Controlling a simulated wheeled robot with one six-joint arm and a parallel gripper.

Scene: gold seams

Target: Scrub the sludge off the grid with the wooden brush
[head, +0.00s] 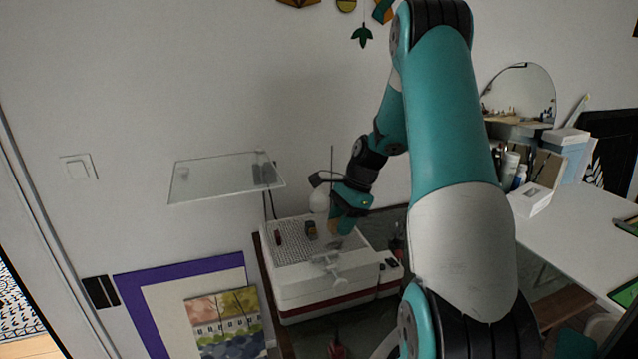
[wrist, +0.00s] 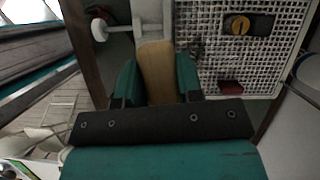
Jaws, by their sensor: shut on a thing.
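My gripper (wrist: 158,82) is shut on the wooden brush (wrist: 157,66), whose tan handle runs between the two teal fingers in the wrist view. The brush's far end and bristles cannot be made out. In the head view my gripper (head: 340,222) is over the right part of the white box, near the grid. The white mesh grid (head: 287,249) forms the top of the box; it also shows in the wrist view (wrist: 215,62), right of the brush. A dark smudge (wrist: 196,48), possibly sludge, is at the grid's near left edge. Contact between brush and grid cannot be told.
A dark block with a yellow part (head: 310,229) and a dark red piece (head: 278,237) sit on the grid. A white tap-like fitting (head: 330,262) is at the box front. A glass shelf (head: 225,178) hangs above left. A white table (head: 580,235) stands right.

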